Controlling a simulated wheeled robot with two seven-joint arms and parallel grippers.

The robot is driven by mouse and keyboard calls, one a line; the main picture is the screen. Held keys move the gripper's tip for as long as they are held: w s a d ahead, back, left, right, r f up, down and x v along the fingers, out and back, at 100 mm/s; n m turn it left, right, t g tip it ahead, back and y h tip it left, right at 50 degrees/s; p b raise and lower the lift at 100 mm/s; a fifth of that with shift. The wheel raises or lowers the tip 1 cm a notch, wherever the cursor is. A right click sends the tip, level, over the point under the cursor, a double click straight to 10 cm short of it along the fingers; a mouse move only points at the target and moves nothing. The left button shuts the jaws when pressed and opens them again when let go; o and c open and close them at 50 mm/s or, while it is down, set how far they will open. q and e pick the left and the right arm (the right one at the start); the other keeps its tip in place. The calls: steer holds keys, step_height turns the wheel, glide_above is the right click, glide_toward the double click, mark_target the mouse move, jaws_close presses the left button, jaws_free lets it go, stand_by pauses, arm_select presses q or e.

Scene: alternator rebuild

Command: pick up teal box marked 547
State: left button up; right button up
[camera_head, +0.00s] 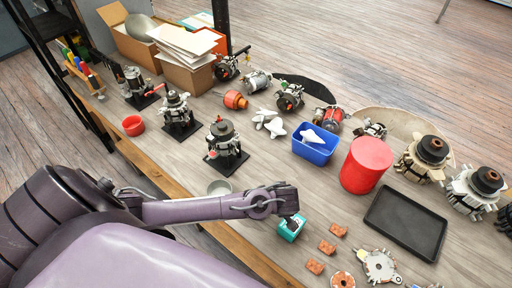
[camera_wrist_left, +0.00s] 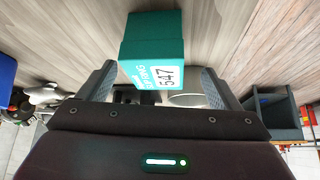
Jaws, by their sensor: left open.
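The teal box (camera_wrist_left: 150,35) marked 547 shows large in the left wrist view, with its white label facing the camera. In the head view the teal box (camera_head: 290,233) stands on the wooden bench near the front edge, partly covered by my left gripper (camera_head: 291,222). In the left wrist view my left gripper (camera_wrist_left: 158,72) is open, with one finger on each side of the box's labelled end. A gap shows between each finger and the box. My right gripper is not in view.
Orange-brown blocks (camera_head: 327,247) lie right of the box. A black tray (camera_head: 405,220), red cylinder (camera_head: 366,165) and blue bin (camera_head: 314,145) stand farther right and back. A small grey bowl (camera_head: 219,188) sits just behind my left forearm.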

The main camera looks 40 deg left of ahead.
arm_select(q)
steer(key=shift+p+x, duration=0.3)
steer(key=shift+x, duration=0.95)
steer(key=shift+w+a+f, duration=0.2)
steer(key=shift+a+f, duration=0.1)
steer(key=shift+f, duration=0.1)
steer(key=c, duration=1.3)
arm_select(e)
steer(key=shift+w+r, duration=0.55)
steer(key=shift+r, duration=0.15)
arm_select(q)
steer(key=shift+o, duration=0.2)
steer(key=shift+r, duration=0.15)
